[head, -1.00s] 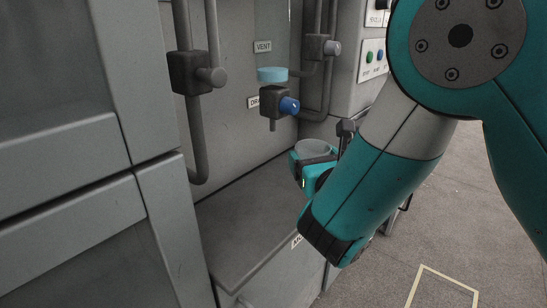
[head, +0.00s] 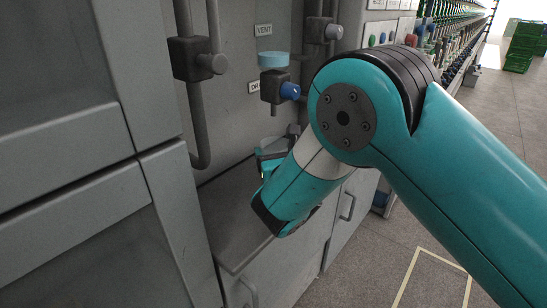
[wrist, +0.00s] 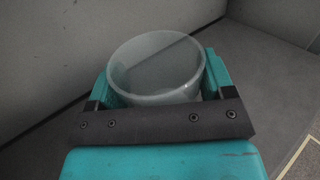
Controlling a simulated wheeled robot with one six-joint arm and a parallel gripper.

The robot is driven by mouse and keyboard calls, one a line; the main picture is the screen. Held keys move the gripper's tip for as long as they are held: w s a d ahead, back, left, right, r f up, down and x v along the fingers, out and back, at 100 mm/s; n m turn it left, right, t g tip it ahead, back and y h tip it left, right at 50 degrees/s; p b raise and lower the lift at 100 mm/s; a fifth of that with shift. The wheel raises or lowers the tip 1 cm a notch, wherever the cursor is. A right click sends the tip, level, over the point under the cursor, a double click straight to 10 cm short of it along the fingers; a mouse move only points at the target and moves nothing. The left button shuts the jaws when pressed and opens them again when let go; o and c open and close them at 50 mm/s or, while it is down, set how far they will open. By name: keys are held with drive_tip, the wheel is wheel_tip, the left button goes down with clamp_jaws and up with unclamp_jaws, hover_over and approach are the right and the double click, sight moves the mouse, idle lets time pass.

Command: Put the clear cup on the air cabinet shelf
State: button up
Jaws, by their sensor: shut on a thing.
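The clear cup (wrist: 150,68) stands between the fingers of my gripper (wrist: 160,88) in the wrist view, and its open rim faces the camera. My gripper is shut on it. In the head view my gripper (head: 272,152) is over the back part of the grey air cabinet shelf (head: 222,215), below the drain valve. My arm hides much of the gripper and the shelf's right part there. The cup is hard to make out in the head view. I cannot tell whether its base touches the shelf.
Dark pipes and another valve (head: 205,62) are to the left. The shelf's front left part is bare. Green crates (head: 522,45) stand far off.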

drive_tip(key=shift+w+a+f, duration=0.15)
drive_tip(key=shift+a+f, duration=0.05)
drive_tip(key=shift+f, duration=0.1)
drive_tip(key=shift+f, duration=0.15)
drive_tip(key=o, duration=1)
